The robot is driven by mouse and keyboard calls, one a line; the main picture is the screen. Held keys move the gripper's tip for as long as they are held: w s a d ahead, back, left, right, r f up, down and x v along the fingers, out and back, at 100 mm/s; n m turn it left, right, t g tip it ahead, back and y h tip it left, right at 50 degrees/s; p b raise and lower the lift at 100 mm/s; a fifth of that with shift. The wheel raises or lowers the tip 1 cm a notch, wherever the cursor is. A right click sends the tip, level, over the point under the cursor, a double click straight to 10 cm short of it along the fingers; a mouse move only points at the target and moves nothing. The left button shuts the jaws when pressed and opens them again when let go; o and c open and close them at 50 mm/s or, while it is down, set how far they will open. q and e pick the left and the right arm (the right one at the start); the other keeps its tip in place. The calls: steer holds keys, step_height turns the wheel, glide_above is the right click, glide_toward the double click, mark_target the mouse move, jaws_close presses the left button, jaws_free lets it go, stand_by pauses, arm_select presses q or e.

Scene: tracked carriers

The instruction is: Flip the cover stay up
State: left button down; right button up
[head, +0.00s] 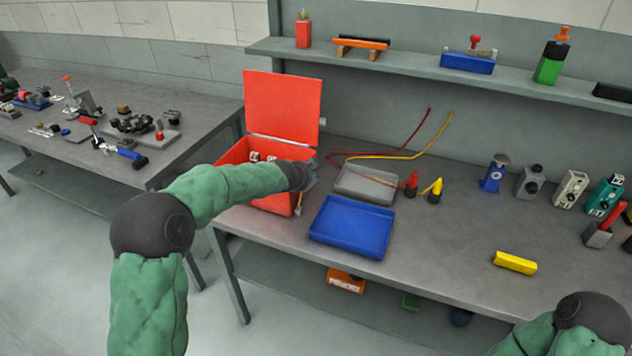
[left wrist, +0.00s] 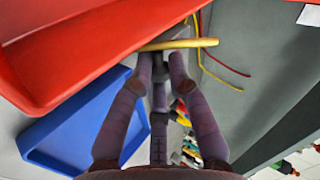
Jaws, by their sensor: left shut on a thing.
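The red box (head: 232,157) stands on the bench with its red cover (head: 282,105) raised upright at the back. In the left wrist view, the box's red wall (left wrist: 60,60) fills the upper left. A pale yellow bar, which looks like the cover stay (left wrist: 205,43), crosses between the fingertips beside that wall. My left gripper (head: 306,178) is at the box's right side. In the left wrist view, my left gripper (left wrist: 165,58) is shut on the stay. In the head view the hand hides most of the stay. My right gripper is out of view; only my right arm shows.
Red and yellow leads (head: 407,150) with clips lie behind. A yellow block (head: 515,263) lies farther right. A shelf (head: 400,68) runs above the bench.

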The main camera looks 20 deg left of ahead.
arm_select(q)
steer(key=shift+s+d+f, duration=0.1)
steer(key=shift+d+f, duration=0.15)
steer(key=shift+d, duration=0.15)
steer(key=c, duration=1.4)
jaws_free()
steer(key=shift+r, duration=0.2)
steer(key=v, duration=1.2)
